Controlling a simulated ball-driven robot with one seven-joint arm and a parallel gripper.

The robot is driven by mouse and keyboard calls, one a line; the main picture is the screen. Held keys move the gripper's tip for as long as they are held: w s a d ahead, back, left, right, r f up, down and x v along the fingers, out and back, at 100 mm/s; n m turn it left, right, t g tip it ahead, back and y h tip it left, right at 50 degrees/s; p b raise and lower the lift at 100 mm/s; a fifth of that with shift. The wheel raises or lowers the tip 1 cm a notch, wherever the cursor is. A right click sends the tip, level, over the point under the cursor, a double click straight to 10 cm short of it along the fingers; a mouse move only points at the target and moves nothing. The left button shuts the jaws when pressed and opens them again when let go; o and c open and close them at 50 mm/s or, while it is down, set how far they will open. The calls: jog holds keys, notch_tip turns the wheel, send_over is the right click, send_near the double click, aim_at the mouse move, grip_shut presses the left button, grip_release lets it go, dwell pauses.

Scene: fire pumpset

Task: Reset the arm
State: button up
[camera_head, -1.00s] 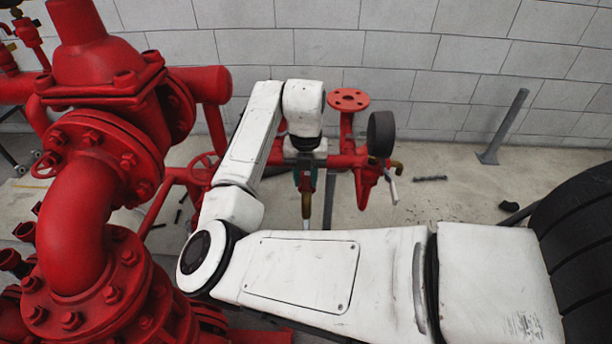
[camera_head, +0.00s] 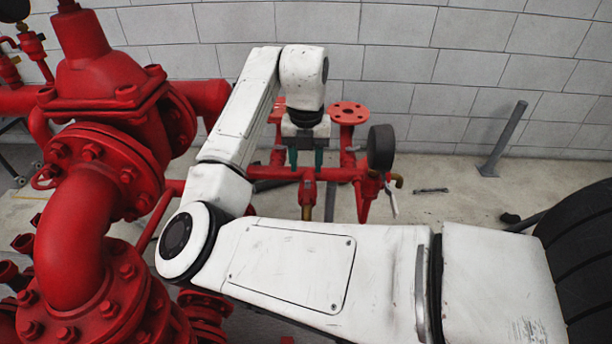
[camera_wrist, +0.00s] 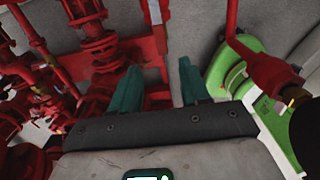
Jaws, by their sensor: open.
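My white arm (camera_head: 290,265) reaches from the right, bends at a round elbow joint and rises toward the back wall. My gripper (camera_head: 305,157) points down in front of thin red pipework, partly hidden by my wrist and the pipes. In the wrist view my gripper (camera_wrist: 158,85) shows two teal fingers spread apart with nothing between them. Red pipes and flanges (camera_wrist: 103,48) lie beyond the fingers there.
Large red flanged pipes (camera_head: 75,240) fill the left. A red pipe assembly with a round flange (camera_head: 349,113) and a dark gauge (camera_head: 381,147) stands close to my gripper. A grey post (camera_head: 503,140) is at the right. A green round part (camera_wrist: 240,65) shows in the wrist view.

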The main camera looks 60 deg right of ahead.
jog(key=shift+r, duration=0.85)
jog(key=a+f+n+t+h, duration=0.25)
jog(key=f+n, duration=0.25)
jog(key=n, duration=1.2)
jog(key=a+f+n+t+h, duration=0.25)
jog(key=a+f+n, duration=0.2)
jog(key=n, duration=1.35)
jog(key=s+a+f+n+y, duration=0.3)
jog(key=a+f+n, duration=0.1)
jog(key=a+n, duration=0.4)
jog(key=s+a+f+n+y, duration=0.2)
jog(key=a+f+n, duration=0.35)
jog(key=a, duration=0.35)
jog(key=s+d+f+g+p, duration=0.1)
jog(key=s+f+g, duration=0.3)
jog(key=s, duration=0.7)
jog(key=shift+f+n, duration=0.2)
jog(key=shift+n, duration=0.15)
